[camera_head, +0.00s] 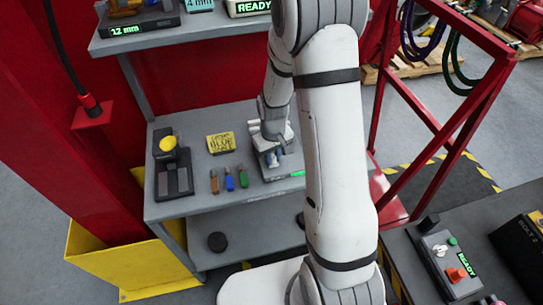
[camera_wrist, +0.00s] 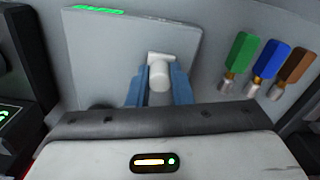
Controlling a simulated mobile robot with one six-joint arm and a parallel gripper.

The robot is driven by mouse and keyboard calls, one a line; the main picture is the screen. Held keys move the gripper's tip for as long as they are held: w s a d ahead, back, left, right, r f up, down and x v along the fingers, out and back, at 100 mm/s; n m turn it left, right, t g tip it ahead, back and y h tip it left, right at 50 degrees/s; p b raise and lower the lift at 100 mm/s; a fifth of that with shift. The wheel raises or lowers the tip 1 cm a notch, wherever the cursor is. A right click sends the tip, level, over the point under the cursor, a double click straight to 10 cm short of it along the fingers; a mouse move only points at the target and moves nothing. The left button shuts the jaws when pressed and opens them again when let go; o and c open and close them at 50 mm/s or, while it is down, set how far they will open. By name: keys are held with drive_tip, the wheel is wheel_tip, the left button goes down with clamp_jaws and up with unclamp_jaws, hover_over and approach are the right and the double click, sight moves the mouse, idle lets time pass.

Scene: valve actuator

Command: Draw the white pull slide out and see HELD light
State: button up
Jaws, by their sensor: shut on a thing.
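The white pull slide (camera_wrist: 159,76) shows in the wrist view as a round white knob on a small white bar, standing on a grey unit (camera_wrist: 110,50). My gripper (camera_wrist: 159,88) has its two blue fingers on either side of the knob, shut on it. In the head view my gripper (camera_head: 278,160) reaches down onto the same grey unit on the workbench shelf, and the knob is mostly hidden. A green-lit display (camera_wrist: 96,9) is on the unit's edge. It also shows in the head view (camera_head: 297,174), but its word is too small to read.
Green (camera_head: 243,177), blue (camera_head: 229,180) and brown-orange (camera_head: 214,182) handled pieces lie left of the unit. A yellow card (camera_head: 221,142) and a black block with a yellow knob (camera_head: 168,143) are farther left. Another unit reading READY (camera_head: 253,8) is on the upper shelf.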

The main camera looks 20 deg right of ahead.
drive_tip(key=shift+w, duration=1.4)
drive_tip(key=o, duration=1)
drive_tip(key=s+r+m+t+b, duration=0.1)
drive_tip(key=s+r, duration=0.4)
drive_tip(key=r, duration=0.5)
drive_tip(key=s+r+t+b, duration=0.1)
drive_tip(key=s+r, duration=0.4)
drive_tip(key=r, duration=0.5)
drive_tip(key=s+r, duration=0.1)
drive_tip(key=s, duration=0.3)
drive_tip(key=s+r+m+t, duration=0.1)
drive_tip(key=s, duration=0.3)
drive_tip(key=s+r+m, duration=0.1)
drive_tip(key=s+r, duration=0.1)
drive_tip(key=s, duration=0.2)
drive_tip(key=shift+a, duration=0.15)
